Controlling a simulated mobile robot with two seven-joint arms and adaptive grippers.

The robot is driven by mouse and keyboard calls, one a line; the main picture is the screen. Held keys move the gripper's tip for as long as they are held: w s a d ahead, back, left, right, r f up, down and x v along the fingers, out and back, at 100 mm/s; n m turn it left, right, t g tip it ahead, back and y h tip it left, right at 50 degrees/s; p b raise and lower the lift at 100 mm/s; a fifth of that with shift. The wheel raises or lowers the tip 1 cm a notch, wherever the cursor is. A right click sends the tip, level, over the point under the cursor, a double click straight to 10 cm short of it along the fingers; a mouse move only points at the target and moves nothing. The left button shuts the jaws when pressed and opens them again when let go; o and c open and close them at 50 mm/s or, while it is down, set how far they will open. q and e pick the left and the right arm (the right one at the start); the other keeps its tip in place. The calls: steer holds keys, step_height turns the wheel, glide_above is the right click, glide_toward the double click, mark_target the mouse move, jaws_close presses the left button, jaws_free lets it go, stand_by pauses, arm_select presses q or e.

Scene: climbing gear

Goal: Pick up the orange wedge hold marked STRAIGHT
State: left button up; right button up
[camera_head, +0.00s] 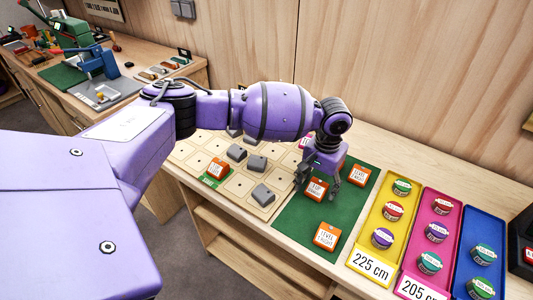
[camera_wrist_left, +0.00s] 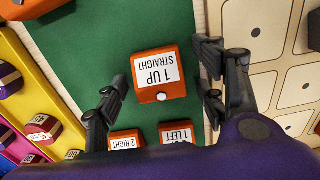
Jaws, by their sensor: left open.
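The orange wedge hold marked "1 UP STRAIGHT" (camera_wrist_left: 161,79) lies on the green mat (camera_wrist_left: 75,45), its label upside down in the left wrist view. In the head view this hold (camera_head: 316,189) is below my left gripper (camera_head: 319,184). My left gripper (camera_wrist_left: 160,68) is open, with one finger on either side of the hold and gaps showing in the wrist view. Whether the fingertips are at the hold's height I cannot tell. My right gripper is in neither view.
A pale grid board (camera_head: 232,186) with grey pieces adjoins the mat. A yellow tray (camera_head: 377,212) with round pieces stands to the right.

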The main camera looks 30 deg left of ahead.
arm_select(q)
steer(key=shift+c, duration=0.5)
steer(key=shift+r, duration=0.1)
steer(key=c, duration=1.2)
steer(key=shift+o, duration=0.2)
